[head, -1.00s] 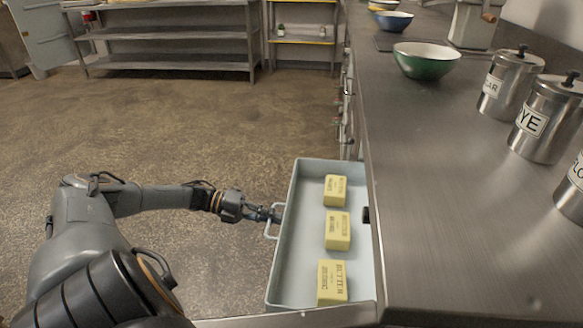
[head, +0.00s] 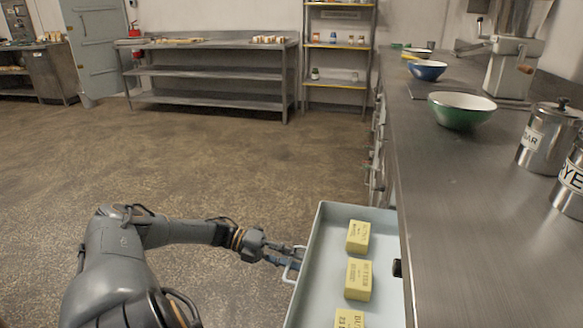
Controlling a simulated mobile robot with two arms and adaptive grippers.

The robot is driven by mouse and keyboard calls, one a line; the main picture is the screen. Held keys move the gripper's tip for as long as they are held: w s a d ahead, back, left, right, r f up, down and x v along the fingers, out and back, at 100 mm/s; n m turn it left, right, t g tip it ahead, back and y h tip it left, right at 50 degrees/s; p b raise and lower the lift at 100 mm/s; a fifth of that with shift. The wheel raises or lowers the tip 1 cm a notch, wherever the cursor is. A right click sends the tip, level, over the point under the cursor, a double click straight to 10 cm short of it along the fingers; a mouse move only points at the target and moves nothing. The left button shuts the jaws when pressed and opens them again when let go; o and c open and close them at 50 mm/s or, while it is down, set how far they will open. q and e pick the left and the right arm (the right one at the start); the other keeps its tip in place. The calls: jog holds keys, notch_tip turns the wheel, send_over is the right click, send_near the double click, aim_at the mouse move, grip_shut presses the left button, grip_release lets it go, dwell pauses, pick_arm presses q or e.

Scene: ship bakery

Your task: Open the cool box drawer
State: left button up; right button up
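The cool box drawer (head: 318,250) is a pale grey-blue tray pulled out to the left from under the counter, with its near end cut off by the picture's lower edge. Three yellow butter blocks lie in it: a far one (head: 358,236), a middle one (head: 358,279) and a near one (head: 349,319), partly cut off. My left gripper (head: 284,257) is at the drawer's handle (head: 290,270) on its left side. Its fingers are at the handle bar, but how tightly they close on it is too small to tell. My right gripper is not in view.
The steel counter (head: 450,190) runs along the right, with a green bowl (head: 461,112), a blue bowl (head: 428,70) and labelled canisters (head: 546,140) on it. The floor (head: 200,160) left of the drawer is clear. A steel shelf table (head: 210,72) stands at the back.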

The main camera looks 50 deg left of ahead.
pick_arm(q)
jog(key=shift+s+a, duration=0.1)
jog(key=v, duration=1.1)
jog(key=shift+s+a, duration=0.2)
jog(key=shift+a, duration=0.1)
jog(key=shift+s, duration=0.1)
